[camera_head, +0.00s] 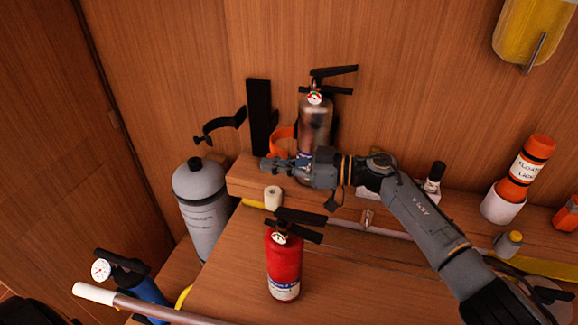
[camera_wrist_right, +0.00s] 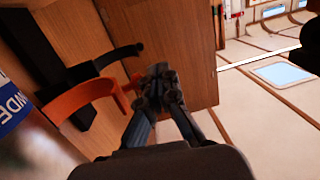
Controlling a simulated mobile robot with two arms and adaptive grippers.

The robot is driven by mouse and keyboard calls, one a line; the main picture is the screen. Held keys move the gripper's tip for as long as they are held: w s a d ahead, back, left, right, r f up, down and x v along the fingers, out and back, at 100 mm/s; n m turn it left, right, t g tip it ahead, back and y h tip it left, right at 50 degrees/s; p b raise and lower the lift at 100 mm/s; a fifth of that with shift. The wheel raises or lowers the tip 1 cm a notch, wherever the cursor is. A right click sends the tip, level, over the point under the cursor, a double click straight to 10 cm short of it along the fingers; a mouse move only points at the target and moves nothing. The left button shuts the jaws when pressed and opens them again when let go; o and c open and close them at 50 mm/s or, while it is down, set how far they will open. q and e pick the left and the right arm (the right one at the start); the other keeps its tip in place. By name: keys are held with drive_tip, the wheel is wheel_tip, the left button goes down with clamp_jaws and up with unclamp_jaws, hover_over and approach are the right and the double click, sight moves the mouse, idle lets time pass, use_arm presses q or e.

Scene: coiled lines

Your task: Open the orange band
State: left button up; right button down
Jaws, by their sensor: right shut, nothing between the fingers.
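The orange band (camera_head: 283,139) is a curved strap low on the wall, at the left side of a silver extinguisher (camera_head: 315,120). It also shows in the right wrist view (camera_wrist_right: 80,98), where its bent end lies just left of my fingers. My right gripper (camera_head: 266,166) reaches in from the right, in front of the silver extinguisher's lower part. Its fingers are together and empty in the wrist view (camera_wrist_right: 160,74), close to the band with no clear contact. The extinguisher and my gripper hide part of the band in the head view. My left gripper is out of view.
A black strap (camera_head: 222,125) sticks out left of a black wall plate (camera_head: 260,115). A red extinguisher (camera_head: 284,262) stands in front, below my gripper. A grey cylinder (camera_head: 203,205) stands at left. A white roll (camera_head: 273,197) sits near the wooden ledge (camera_head: 240,180).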

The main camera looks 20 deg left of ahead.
drive_tip(key=shift+a, duration=0.55)
